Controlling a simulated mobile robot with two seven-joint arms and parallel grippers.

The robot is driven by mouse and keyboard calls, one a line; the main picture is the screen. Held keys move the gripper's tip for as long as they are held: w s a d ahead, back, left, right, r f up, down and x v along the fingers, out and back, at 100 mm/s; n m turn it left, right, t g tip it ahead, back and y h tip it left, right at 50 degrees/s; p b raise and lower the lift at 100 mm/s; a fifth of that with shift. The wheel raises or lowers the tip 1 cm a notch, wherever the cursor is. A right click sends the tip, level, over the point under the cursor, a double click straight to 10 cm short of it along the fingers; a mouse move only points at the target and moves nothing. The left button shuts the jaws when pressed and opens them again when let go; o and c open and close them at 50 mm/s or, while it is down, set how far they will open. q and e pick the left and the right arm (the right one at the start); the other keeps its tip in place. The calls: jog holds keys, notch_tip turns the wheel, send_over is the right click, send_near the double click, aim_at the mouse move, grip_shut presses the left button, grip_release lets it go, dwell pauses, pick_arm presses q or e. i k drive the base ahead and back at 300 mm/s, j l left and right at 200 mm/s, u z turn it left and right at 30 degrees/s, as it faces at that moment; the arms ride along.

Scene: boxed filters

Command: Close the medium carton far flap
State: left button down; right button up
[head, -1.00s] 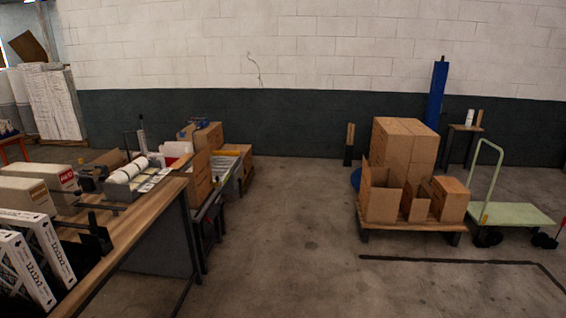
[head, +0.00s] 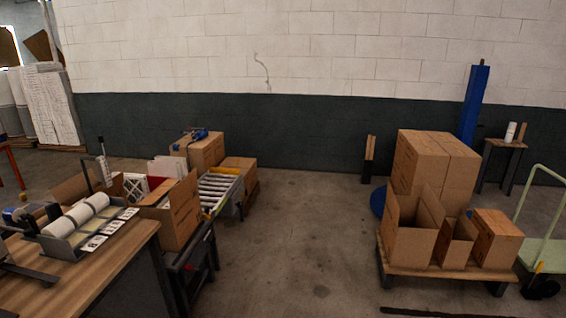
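An open brown carton (head: 180,218) stands on a dark stand beyond the wooden workbench at left, with flaps raised and white and red-edged items (head: 137,186) inside. A taller open carton (head: 408,243) and a smaller open carton (head: 453,250) stand on the low wooden platform at right, also with flaps up. I cannot tell from the picture which one is the medium carton. Which raised panel of the left carton is its far flap is hard to tell. Neither of my grippers is in view.
The wooden workbench (head: 125,250) holds a rack of white rolls (head: 78,218). A roller conveyor (head: 217,187) runs behind the left carton. The platform (head: 437,270) also bears closed boxes (head: 497,238), with a green cart (head: 545,250) at its right. Clear concrete floor (head: 300,240) lies between.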

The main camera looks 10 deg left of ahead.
aim_at(157, 193)
jog(key=i+u, duration=0.25)
jog(key=i, duration=0.55)
jog(key=i+l+u, duration=0.25)
jog(key=i, duration=0.55)
jog(key=j, duration=0.1)
